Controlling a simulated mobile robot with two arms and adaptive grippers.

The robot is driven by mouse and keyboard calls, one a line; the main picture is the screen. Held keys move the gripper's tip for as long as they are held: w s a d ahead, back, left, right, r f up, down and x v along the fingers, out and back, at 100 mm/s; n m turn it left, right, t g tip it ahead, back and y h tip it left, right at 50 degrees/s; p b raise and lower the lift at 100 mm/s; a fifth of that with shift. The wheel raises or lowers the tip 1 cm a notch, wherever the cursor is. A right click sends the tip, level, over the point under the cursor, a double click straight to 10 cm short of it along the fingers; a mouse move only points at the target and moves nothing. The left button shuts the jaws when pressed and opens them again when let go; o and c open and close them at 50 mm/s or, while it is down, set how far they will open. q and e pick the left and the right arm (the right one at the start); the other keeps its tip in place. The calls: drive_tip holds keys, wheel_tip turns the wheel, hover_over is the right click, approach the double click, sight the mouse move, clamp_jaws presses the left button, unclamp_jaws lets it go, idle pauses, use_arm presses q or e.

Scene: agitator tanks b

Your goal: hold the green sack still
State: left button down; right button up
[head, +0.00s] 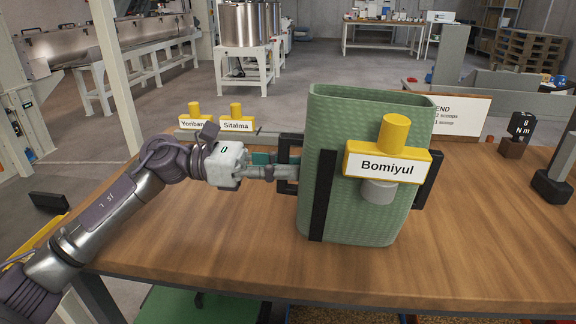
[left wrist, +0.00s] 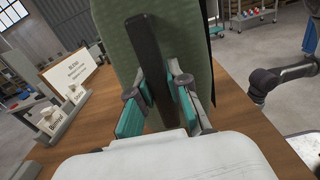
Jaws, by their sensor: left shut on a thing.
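The green sack (head: 334,210) stands upright and open at the top on the wooden table. It has a black strip down its side and a black handle (head: 285,182) at its left. My left gripper (head: 284,166) reaches in from the left and is shut at this handle. In the left wrist view, its teal-padded fingers (left wrist: 158,106) lie either side of the black strip on the sack (left wrist: 115,28). A yellow piece labelled Bomiyul (head: 388,162), with a knob above and a grey cylinder below, shows in front of the sack. My right gripper is not in view.
The wooden table (head: 240,240) has bare room left and right of the sack. Yellow labelled pieces, Yoriban (head: 193,124) and Sitalma (head: 237,125), stand in a rack behind. A white sign (head: 460,118) and a black display (head: 520,128) stand to the right.

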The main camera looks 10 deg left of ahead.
use_arm(q)
drive_tip(key=shift+d+f, duration=0.2)
drive_tip(key=shift+f, duration=0.3)
drive_tip(key=shift+d+f, duration=0.15)
drive_tip(key=shift+f, duration=0.35)
drive_tip(key=c, duration=1)
unclamp_jaws()
drive_tip(key=shift+c, duration=0.2)
drive_tip(key=shift+a, duration=0.1)
drive_tip(key=a+r, duration=0.2)
drive_tip(key=a, duration=0.6)
drive_tip(key=shift+a, duration=0.25)
